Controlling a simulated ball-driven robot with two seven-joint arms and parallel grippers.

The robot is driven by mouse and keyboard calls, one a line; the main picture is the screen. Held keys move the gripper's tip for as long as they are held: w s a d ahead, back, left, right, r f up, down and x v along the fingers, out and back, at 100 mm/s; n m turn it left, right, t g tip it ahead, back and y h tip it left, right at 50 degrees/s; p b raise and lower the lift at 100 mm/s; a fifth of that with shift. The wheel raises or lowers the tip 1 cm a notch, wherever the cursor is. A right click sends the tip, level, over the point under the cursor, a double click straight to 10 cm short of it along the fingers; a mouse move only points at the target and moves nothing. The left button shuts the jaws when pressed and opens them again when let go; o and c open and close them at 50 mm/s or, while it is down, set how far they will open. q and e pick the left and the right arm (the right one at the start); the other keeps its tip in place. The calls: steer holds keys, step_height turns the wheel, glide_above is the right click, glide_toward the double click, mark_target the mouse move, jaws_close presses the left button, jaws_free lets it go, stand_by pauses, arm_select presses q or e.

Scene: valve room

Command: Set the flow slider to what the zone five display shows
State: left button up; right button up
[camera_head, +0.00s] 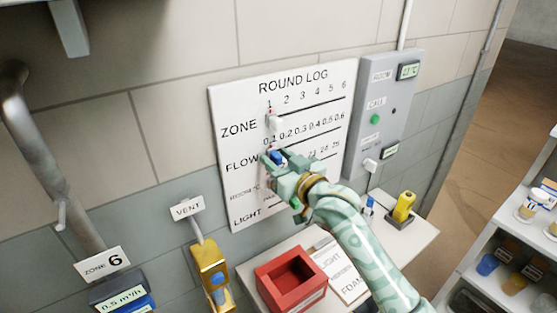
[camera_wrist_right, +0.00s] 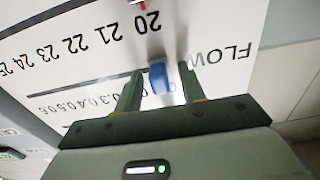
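The ROUND LOG board (camera_head: 225,105) hangs on the wall with ZONE, FLOW, room and LIGHT rows. My right gripper (camera_head: 276,160) is at the left end of the FLOW row. In the right wrist view its fingers (camera_wrist_right: 160,88) stand apart on both sides of the blue flow slider knob (camera_wrist_right: 158,78), with small gaps visible. The knob (camera_head: 277,157) is near the low end of the 0.1 to 0.6 scale. No zone five display is in view; a zone 6 display (camera_head: 122,300) reads 0.5 m³/h. My left gripper is not in view.
The white zone knob (camera_head: 274,122) sits near 1. A grey panel (camera_head: 384,105) is right of the board. Below are a red box (camera_head: 268,282), a yellow item (camera_head: 403,206) and a yellow vent fitting (camera_head: 208,262). Shelves (camera_head: 510,240) stand at right.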

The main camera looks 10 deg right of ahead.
mark_target(300, 142)
jaws_close()
steer(key=w+d, duration=0.1)
steer(key=d, duration=0.1)
steer(key=w+d, duration=0.1)
steer(key=d, duration=0.2)
steer(key=w+d, duration=0.1)
steer(key=d, duration=0.2)
steer(key=shift+w+d+p, duration=0.2)
steer(key=shift+p, duration=0.2)
jaws_free()
steer(key=p+v, duration=0.1)
steer(key=v, duration=1.5)
